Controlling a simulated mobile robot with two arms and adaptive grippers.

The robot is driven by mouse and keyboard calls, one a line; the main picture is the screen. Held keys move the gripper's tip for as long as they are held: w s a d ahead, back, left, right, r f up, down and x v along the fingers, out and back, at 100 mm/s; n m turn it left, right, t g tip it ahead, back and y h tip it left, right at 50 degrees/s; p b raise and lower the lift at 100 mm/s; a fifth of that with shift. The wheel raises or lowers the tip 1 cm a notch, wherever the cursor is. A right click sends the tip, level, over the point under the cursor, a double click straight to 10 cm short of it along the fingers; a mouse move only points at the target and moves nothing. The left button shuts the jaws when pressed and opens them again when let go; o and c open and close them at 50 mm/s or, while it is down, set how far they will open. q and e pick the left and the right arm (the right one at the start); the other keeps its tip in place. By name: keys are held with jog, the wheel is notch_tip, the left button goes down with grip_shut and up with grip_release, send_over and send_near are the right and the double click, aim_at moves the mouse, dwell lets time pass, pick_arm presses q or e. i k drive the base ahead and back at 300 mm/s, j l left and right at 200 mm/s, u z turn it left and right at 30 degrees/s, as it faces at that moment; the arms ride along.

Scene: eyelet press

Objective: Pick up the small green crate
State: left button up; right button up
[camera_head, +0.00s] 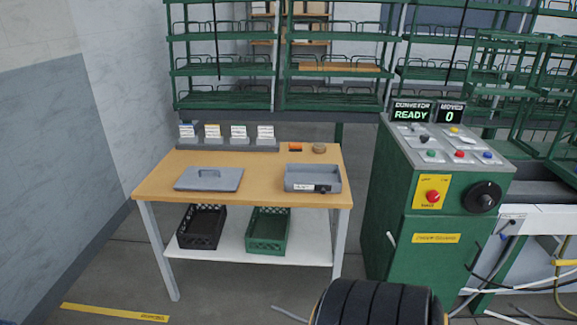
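The small green crate (268,246) stands upright on the white lower shelf of the wooden-topped table, right of a black crate. It has slotted walls and an open top, and it looks empty. Neither of my grippers shows in the head view. A black ribbed rounded part at the bottom edge, right of centre, looks like part of my own body.
The black crate (202,226) shares the lower shelf (311,250). The tabletop (265,180) above holds a grey lid (209,179) and a grey tray (312,179). A green control console (437,200) stands right of the table. The floor in front is mostly clear.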

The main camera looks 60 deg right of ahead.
aim_at(268, 236)
jog(key=l+z, duration=0.1)
jog(key=z, duration=1.9)
